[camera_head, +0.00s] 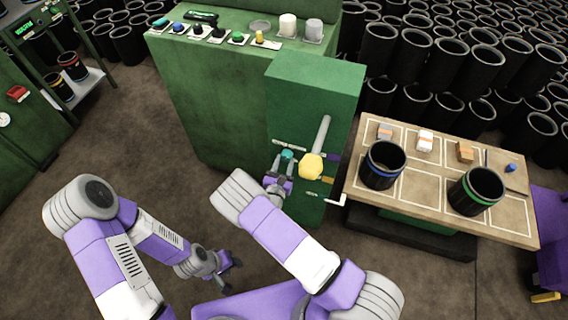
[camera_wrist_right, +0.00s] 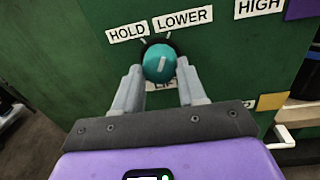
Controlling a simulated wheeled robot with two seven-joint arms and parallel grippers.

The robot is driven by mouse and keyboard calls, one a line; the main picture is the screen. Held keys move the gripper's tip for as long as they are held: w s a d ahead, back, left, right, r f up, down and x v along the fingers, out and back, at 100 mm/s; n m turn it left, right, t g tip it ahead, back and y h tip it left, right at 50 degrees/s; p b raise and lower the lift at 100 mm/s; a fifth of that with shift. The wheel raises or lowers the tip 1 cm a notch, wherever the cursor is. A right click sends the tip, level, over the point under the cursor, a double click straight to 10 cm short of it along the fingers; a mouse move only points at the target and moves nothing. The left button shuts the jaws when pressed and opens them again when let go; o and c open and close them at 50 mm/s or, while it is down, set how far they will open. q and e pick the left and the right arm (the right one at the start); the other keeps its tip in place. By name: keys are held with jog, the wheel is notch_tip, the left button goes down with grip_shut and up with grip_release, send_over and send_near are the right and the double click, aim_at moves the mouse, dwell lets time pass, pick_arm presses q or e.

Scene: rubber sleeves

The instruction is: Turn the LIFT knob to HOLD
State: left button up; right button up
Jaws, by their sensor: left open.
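The LIFT knob is a round teal knob (camera_wrist_right: 159,61) on the green panel. The HOLD label (camera_wrist_right: 127,32) is above left of it and the LOWER label (camera_wrist_right: 183,19) above right. The white mark on its face stands nearly upright; I cannot tell exactly which label it lines up with. The LIFT label below is partly hidden. My right gripper (camera_wrist_right: 159,72) has one finger on each side of the knob, close against it. In the head view the knob (camera_head: 288,155) shows just beyond that gripper (camera_head: 282,167). My left gripper (camera_head: 231,275) hangs low, open, away from the panel.
A white hook-shaped bracket (camera_head: 338,200) sticks out low on the panel's right. A table (camera_head: 415,190) with two black sleeves stands farther right. The floor left of the panel is clear.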

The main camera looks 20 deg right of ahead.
jog(key=c, duration=0.4)
jog(key=n+p, duration=0.2)
jog(key=n, duration=0.2)
jog(key=shift+r+g, duration=0.15)
jog(key=shift+g, duration=0.15)
jog(key=n+p, duration=0.2)
jog(key=n, duration=0.1)
jog(key=shift+n, duration=0.4)
jog(key=shift+n+g+p, duration=0.3)
jog(key=shift+n+p, duration=0.15)
jog(key=shift+n, duration=1.35)
jog(key=o, duration=1.1)
jog(key=shift+c, duration=0.2)
